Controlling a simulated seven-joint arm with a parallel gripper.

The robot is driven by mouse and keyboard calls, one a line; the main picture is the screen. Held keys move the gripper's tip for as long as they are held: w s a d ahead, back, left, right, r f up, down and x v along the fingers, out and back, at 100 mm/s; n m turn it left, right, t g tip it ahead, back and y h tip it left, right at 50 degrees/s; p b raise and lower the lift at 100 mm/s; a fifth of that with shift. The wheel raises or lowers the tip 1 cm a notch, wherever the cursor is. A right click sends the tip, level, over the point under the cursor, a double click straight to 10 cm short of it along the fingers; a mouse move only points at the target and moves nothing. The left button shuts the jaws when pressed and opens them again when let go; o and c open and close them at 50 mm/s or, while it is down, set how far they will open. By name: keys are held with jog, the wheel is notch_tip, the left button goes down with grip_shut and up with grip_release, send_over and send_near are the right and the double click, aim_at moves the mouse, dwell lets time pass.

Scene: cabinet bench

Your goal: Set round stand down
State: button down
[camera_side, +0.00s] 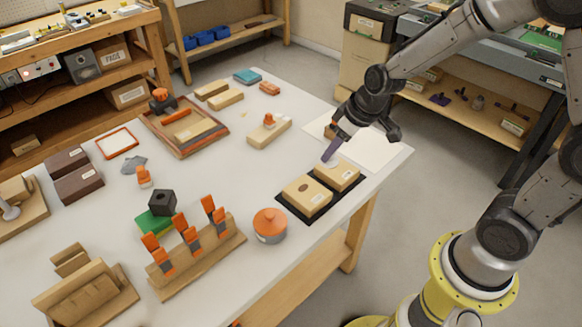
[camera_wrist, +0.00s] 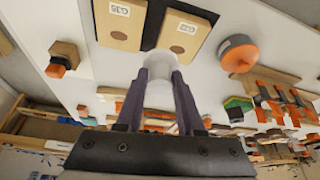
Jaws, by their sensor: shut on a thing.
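My gripper (camera_side: 330,152) is over the far end of the black tray, by the farther wooden block. In the wrist view, my gripper's purple fingers (camera_wrist: 158,78) are shut on a pale white round piece (camera_wrist: 159,67), taken to be the round stand. It sits between the fingers, partly hidden by them. In the side view only a little white shows at the fingertips, so I cannot tell whether it touches anything below.
The black tray (camera_side: 281,200) holds two labelled wooden blocks (camera_side: 307,193). A grey pot with an orange top (camera_side: 270,224) and a wooden rack with orange-handled tools (camera_side: 200,255) stand nearby. A white sheet (camera_side: 375,150) lies at the table's right edge. Bare tabletop lies left of the tray.

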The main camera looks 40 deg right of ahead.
jog(key=shift+w+d+r, duration=0.1)
jog(key=shift+d+r, duration=0.2)
jog(key=shift+d, duration=0.05)
jog(key=w+f, duration=0.3)
jog(key=w, duration=0.1)
jog(key=w+f, duration=0.3)
jog(key=w, duration=0.2)
jog(key=w+f, duration=0.3)
jog(key=w, duration=0.1)
jog(key=shift+w+d+f, duration=0.2)
jog(key=shift+w+f, duration=0.1)
jog(key=shift+w, duration=0.05)
jog(key=shift+f, duration=1.65)
jog(key=shift+f, duration=0.15)
jog(key=c, duration=0.5)
grip_release()
